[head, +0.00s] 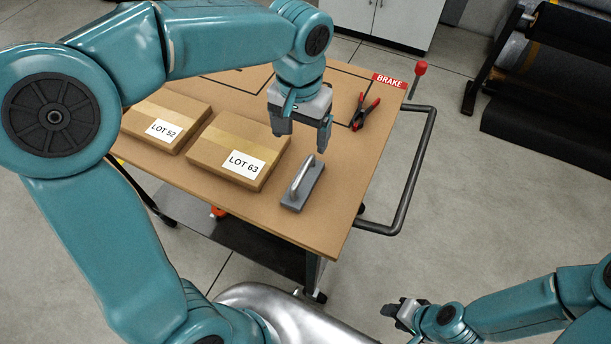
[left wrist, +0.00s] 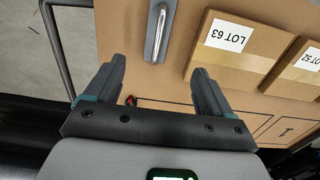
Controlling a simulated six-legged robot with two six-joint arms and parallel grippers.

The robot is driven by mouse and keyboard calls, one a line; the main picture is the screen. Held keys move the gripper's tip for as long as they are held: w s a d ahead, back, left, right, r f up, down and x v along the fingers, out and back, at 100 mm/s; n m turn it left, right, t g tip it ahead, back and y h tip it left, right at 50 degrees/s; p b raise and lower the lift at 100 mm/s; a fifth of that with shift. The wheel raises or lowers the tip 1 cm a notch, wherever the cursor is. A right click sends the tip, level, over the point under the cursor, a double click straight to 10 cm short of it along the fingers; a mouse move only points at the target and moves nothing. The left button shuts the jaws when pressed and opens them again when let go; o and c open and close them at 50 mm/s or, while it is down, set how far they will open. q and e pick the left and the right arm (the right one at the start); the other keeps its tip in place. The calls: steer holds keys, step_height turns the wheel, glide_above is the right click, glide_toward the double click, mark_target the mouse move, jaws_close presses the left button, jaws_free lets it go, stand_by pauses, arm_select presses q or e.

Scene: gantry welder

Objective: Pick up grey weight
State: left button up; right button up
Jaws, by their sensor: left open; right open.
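The grey weight (head: 302,188) is a block with a raised metal bar handle, lying on the cart's wooden top near its front right part. My left gripper (head: 304,138) is open and empty, pointing down above the tabletop, a little behind the weight in the head view. In the left wrist view the weight (left wrist: 159,32) lies at the top, beyond and between the open fingertips (left wrist: 158,78), apart from them. My right gripper (head: 398,312) is low at the bottom right of the head view, away from the cart, open.
Cardboard boxes LOT 63 (head: 225,150) and LOT 52 (head: 168,118) lie left of the weight. A red and black clamp (head: 364,112) lies behind it, near the BRAKE label (head: 389,81) and red-knobbed lever (head: 420,69). A cart handle (head: 424,165) sticks out at right.

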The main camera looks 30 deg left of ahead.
mark_target(304, 169)
arm_select(q)
step_height(304, 169, down, 10)
steer(key=shift+f, duration=0.1)
steer(key=f, duration=0.2)
steer(key=f+p, duration=0.1)
steer(key=f, duration=0.2)
steer(key=shift+w+d+f, duration=0.2)
steer(key=shift+f, duration=0.05)
steer(key=shift+s+r, duration=0.1)
steer(key=c, duration=0.3)
jaws_close()
